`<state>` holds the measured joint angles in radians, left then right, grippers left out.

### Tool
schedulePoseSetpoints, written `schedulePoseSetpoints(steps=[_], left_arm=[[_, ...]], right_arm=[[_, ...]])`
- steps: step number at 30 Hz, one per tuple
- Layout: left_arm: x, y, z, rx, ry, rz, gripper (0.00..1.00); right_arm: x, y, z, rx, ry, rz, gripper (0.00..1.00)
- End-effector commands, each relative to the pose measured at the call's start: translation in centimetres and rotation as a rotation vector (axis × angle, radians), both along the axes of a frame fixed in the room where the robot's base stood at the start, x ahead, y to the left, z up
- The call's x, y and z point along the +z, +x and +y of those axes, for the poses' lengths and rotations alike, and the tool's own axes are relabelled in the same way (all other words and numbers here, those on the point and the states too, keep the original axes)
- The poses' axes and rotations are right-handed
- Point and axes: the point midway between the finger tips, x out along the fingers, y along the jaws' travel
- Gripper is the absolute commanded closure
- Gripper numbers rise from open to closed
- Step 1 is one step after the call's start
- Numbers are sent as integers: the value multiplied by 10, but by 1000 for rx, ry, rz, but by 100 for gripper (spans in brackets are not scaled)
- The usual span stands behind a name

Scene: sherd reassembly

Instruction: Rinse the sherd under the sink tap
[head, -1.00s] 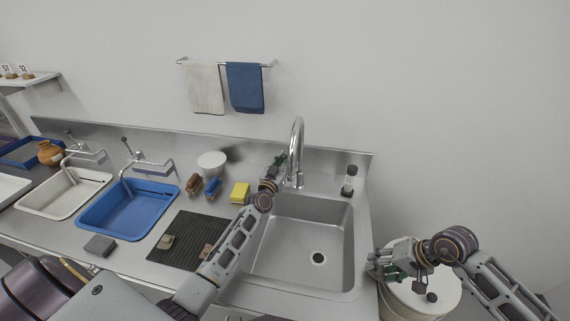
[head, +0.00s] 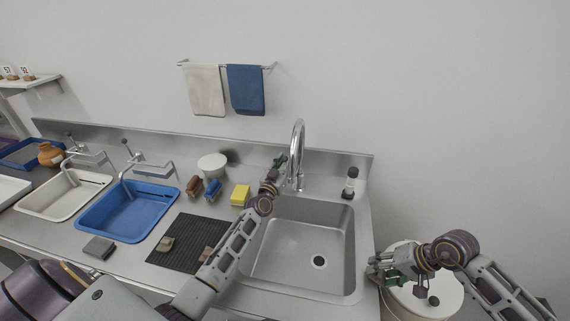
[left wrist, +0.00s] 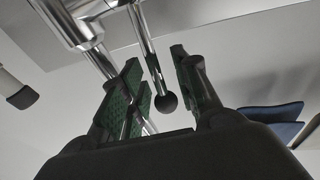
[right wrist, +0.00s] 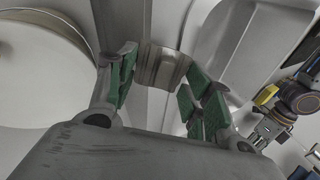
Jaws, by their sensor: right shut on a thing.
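The steel tap (head: 298,145) arches over the sink basin (head: 335,215); no water shows. My left gripper (head: 280,160) is beside the tap. In the left wrist view its green-padded fingers (left wrist: 158,82) are apart on either side of the tap's thin lever, whose black ball knob (left wrist: 167,102) sits between them. I see gaps beside the knob. My right gripper (head: 374,264) is just right of the basin's front right edge, outside it. In the right wrist view it is shut on a grey-brown, banded sherd (right wrist: 160,68). The sherd cannot be made out in the head view.
A dark ribbed mat (head: 180,257) with two sherds (head: 167,244), a yellow sponge (head: 240,194), brushes (head: 213,188) and a blue basin (head: 125,212) lie left of the sink. A black-topped bottle (head: 349,186) stands behind right.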

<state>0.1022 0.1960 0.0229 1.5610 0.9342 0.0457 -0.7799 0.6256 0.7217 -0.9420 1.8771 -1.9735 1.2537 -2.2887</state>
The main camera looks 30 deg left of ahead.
Motion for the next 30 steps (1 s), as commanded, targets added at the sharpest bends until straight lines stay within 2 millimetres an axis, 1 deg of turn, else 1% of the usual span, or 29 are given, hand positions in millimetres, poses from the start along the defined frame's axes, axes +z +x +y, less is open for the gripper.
schedulePoseSetpoints(steps=[8, 30], left_arm=[[-2, -12, -1, 0, 1, 1, 69], [-10, -72, -4, 1, 0, 1, 69]], right_arm=[[0, 0, 0, 0, 0, 0, 74], [0, 0, 0, 0, 0, 0, 74]])
